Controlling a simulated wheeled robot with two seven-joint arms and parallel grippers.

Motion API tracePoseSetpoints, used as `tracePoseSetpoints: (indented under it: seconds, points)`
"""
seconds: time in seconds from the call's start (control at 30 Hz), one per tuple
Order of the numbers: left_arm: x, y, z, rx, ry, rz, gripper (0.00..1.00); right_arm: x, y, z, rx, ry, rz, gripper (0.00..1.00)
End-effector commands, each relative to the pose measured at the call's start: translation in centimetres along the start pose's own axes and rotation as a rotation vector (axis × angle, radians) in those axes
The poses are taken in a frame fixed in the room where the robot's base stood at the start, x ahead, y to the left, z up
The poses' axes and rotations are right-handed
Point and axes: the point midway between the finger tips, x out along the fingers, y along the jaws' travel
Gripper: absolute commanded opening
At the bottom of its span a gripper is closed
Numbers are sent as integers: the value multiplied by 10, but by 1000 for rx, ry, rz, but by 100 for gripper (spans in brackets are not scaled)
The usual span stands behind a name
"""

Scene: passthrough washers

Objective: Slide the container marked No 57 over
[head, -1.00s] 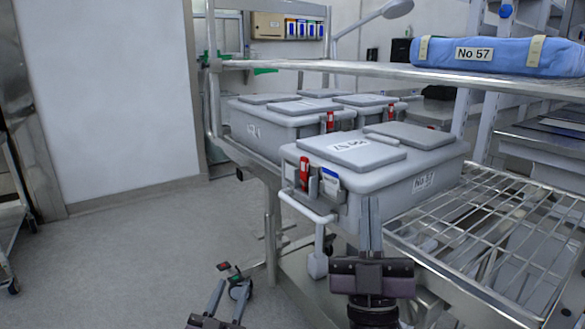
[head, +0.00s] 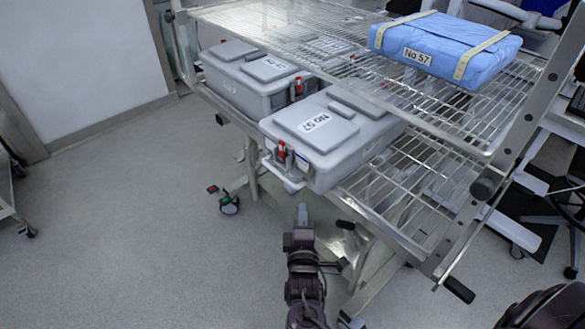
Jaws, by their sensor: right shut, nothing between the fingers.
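The grey container marked No 57 (head: 345,124) sits on the lower wire shelf, its lid label facing up. A red latch tag and a handle (head: 285,178) are on its near end. A blue wrapped pack (head: 445,42), also marked No 57, lies on the upper shelf. My right gripper (head: 303,212) is shut and empty. In the picture it is just below the container's near end, apart from the handle. My left gripper is not in view. The upper shelf partly covers the container's back edge.
Another grey container (head: 250,88) stands on the lower shelf left of the marked one. The lower shelf (head: 400,190) has free wire surface on the right. The upper wire shelf (head: 300,32) overhangs it. Open floor (head: 120,230) lies to the left.

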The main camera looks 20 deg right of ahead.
Motion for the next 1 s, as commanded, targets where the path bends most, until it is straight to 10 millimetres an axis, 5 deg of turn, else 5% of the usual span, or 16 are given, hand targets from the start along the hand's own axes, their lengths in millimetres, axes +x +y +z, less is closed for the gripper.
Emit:
tracePoseSetpoints:
  seconds: [0.17,0.63,1.0]
  points:
    - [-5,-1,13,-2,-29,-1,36,8,-2,2,-24,-7,-13,0]
    - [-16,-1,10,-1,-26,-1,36,85,-2,2,-19,-6,-12,0]
    - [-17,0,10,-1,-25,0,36,99,-3,2,-18,-5,-12,0]
